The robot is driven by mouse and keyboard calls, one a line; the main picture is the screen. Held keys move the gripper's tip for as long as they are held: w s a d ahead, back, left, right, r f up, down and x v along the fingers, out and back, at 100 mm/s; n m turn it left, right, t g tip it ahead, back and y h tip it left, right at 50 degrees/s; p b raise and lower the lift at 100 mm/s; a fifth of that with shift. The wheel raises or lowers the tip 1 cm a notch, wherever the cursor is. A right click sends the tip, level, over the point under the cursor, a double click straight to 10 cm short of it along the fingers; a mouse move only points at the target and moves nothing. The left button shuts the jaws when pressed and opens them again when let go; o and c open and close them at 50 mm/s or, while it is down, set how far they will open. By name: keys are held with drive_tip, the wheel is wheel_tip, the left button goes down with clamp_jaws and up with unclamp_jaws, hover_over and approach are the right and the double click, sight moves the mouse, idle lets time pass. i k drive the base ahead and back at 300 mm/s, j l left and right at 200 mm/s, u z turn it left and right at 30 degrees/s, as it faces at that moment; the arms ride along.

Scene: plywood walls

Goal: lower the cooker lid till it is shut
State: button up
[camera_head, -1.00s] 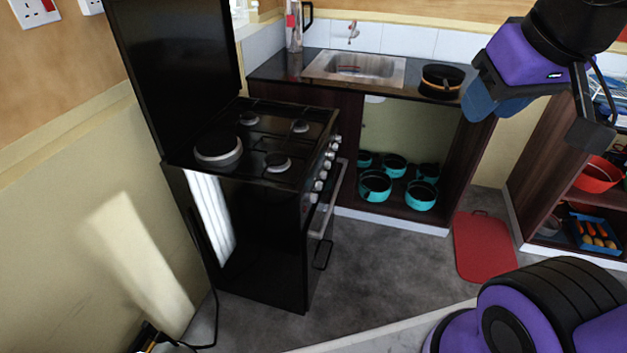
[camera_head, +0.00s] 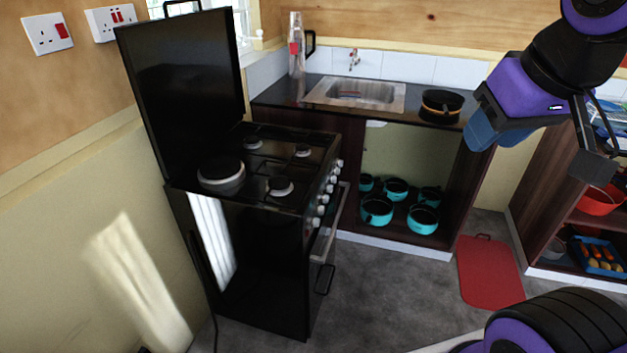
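The cooker (camera_head: 262,240) is black and stands left of centre against the wall. Its lid (camera_head: 183,92) is a flat black panel, raised and standing about upright along the wall side of the hob. The hob (camera_head: 270,165) is uncovered, with several burners and no pots on it. My gripper (camera_head: 592,165) is at the upper right, in front of the counter and shelf, well apart from the lid. It touches neither lid nor cooker. Its fingers are not clear enough to tell whether they are open or shut.
The sink counter (camera_head: 285,92) stands behind and right of the cooker, bearing a dark round pan (camera_head: 441,106). Turquoise pots (camera_head: 377,209) sit in the space below. A red mat (camera_head: 489,272) lies on the floor. The grey floor (camera_head: 385,285) before the cooker looks clear.

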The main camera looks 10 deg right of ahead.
sight(183, 72)
drive_tip(key=i+l+u, duration=0.5)
drive_tip(key=i, duration=0.15)
drive_tip(key=i+l+u, duration=0.5)
drive_tip(key=i+l, duration=0.1)
drive_tip(key=l, duration=0.1)
